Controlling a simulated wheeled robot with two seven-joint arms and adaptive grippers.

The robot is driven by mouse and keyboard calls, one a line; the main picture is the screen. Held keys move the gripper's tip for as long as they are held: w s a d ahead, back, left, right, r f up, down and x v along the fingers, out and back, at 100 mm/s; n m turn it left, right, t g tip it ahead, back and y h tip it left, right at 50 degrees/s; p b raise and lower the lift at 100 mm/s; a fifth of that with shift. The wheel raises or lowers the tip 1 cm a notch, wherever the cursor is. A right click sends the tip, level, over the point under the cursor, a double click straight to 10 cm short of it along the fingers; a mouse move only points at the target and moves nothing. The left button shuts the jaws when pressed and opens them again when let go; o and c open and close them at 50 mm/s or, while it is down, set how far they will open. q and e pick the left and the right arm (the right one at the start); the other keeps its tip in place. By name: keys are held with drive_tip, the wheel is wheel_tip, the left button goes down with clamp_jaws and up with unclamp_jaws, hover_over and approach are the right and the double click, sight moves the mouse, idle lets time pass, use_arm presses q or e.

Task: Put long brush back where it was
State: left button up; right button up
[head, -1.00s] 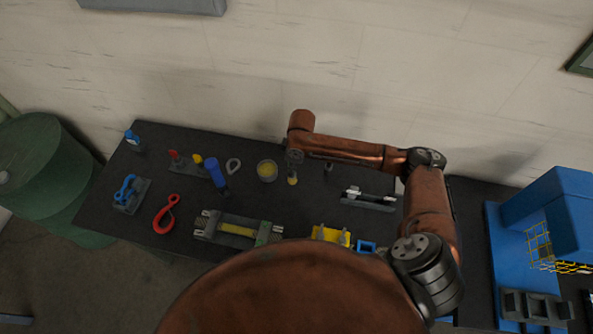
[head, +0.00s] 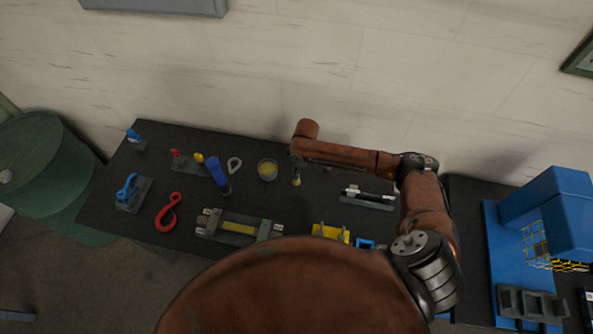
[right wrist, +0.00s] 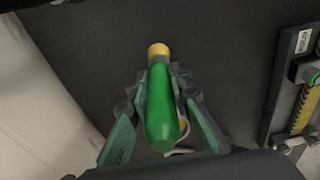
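My right gripper (right wrist: 165,100) has its two fingers on either side of a green-handled tool (right wrist: 160,110) with a yellow end (right wrist: 158,50), and looks shut on it. I take this to be the long brush; no bristles can be made out. In the head view, my right arm reaches over the back of the dark table, and a small yellow end (head: 296,182) shows under its wrist. A small rack (head: 183,163) at the left holds red and yellow handled tools, with a blue-handled tool (head: 217,171) beside it. My left gripper is not in view.
A cup with yellow contents (head: 267,170) and a grey loop (head: 234,165) lie left of my right wrist. A fixture with a yellow bar (head: 238,228) is in front, a red hook (head: 168,212) at left, a black tool on a grey holder (head: 367,197) at right.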

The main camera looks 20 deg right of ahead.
drive_tip(key=o, duration=0.5)
drive_tip(key=r, duration=0.4)
drive_tip(key=r+b, duration=0.1)
drive_tip(key=r, duration=0.3)
drive_tip(key=s+d+r+b, duration=0.1)
drive_tip(key=r, duration=0.3)
drive_tip(key=shift+r, duration=0.15)
